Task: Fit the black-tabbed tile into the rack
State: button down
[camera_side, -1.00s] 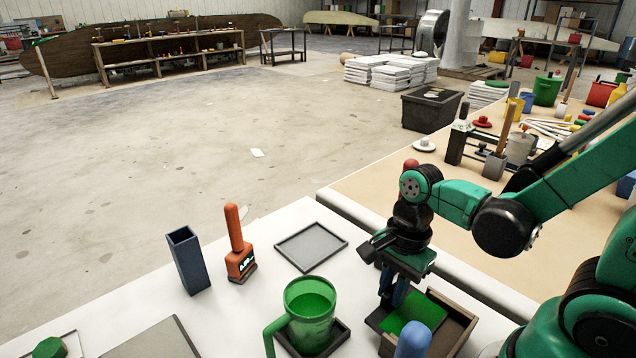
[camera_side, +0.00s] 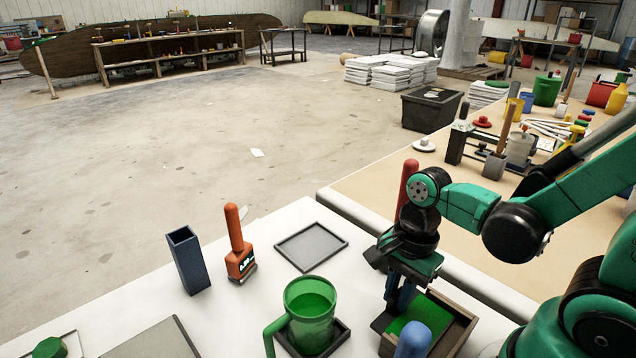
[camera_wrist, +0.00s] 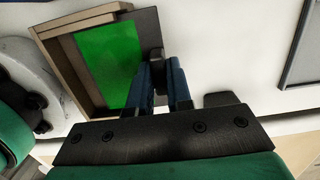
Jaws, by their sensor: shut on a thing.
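The tile is a green panel (camera_wrist: 110,65) with a dark edge (camera_wrist: 147,30) and a black tab (camera_wrist: 155,56). My gripper (camera_wrist: 158,70) is shut on that tab with its blue fingers. The brown wooden rack (camera_wrist: 62,72) stands around the tile's far side in the wrist view. The tile lies partly within the rack, its tabbed edge outside the open side. In the side view my gripper (camera_side: 399,302) is low over the tile (camera_side: 420,312), beside the rack (camera_side: 452,333). A blue rounded thing covers part of the rack there. I cannot tell whether the tile is fully seated.
A green mug (camera_side: 309,318) on a dark coaster stands left of the rack. An orange-handled tool (camera_side: 237,245), a blue square holder (camera_side: 188,258) and a grey tray (camera_side: 311,246) stand farther left and back. A red handle (camera_side: 407,188) rises behind my wrist. White table lies clear between them.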

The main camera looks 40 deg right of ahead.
jog(key=shift+s, duration=1)
dwell(1.3)
jog(key=c, duration=0.7)
grip_release()
jog(key=shift+r, duration=0.15)
jog(key=shift+d+r, duration=0.2)
jog(key=shift+r, duration=1.1)
jog(key=shift+d+r, duration=0.15)
jog(key=shift+r, duration=1.15)
